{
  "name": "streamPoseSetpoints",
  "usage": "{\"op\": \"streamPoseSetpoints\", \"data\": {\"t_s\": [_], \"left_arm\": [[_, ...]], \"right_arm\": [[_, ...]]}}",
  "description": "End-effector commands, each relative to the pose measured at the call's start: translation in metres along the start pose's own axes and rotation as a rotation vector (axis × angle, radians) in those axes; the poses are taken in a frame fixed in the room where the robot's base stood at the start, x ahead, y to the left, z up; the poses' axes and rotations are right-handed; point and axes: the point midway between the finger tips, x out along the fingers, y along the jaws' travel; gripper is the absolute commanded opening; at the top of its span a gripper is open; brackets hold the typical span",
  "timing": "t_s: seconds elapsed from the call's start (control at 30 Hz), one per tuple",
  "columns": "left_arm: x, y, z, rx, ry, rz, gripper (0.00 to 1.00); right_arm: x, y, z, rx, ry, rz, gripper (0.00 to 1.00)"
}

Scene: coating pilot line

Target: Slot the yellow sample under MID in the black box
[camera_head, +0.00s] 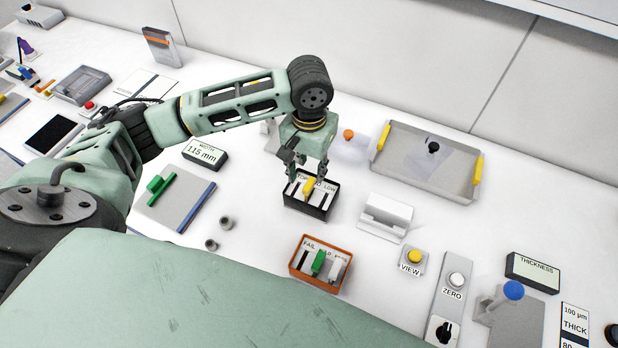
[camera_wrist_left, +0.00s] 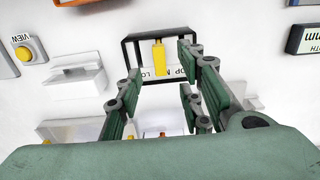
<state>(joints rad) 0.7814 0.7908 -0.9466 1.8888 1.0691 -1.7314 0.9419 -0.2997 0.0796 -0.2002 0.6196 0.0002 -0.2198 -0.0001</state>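The black box (camera_head: 321,211) stands in the middle of the table, with a label strip where LOW is readable. The yellow sample (camera_head: 308,186) stands in its middle position, between the dark slots on either side, and hides most of the middle label. In the left wrist view the yellow sample (camera_wrist_left: 160,57) stands in the black box (camera_wrist_left: 127,50), beyond the fingers. My left gripper (camera_head: 307,172) is just above the box, pointing down. Its fingers are apart in the left wrist view (camera_wrist_left: 160,105), with nothing between them. My right gripper is not in view.
An orange box (camera_head: 296,270) marked FAIL holds a green and a white sample in front. A white stand (camera_head: 386,215) and the VIEW button (camera_head: 414,257) are to the right. A grey tray (camera_head: 400,170) lies behind. Two small grey cylinders (camera_head: 227,222) stand left.

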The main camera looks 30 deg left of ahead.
Motion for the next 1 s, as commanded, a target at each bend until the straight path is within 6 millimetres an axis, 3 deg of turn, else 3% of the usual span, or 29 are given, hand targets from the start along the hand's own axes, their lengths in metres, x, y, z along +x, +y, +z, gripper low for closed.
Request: {"op": "streamPoseSetpoints", "data": {"t_s": [0.1, 0.33, 1.0], "left_arm": [[-0.024, 0.0, -0.001, 0.0, 0.004, 0.001, 0.35], [-0.05, 0.0, 0.0, 0.0, 0.0, 0.001, 0.35], [-0.053, 0.0, 0.0, 0.0, -0.001, 0.0, 0.35]], "right_arm": [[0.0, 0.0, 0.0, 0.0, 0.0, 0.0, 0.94], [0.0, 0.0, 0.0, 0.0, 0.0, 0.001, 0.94], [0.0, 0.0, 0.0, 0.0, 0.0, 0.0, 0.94]]}}
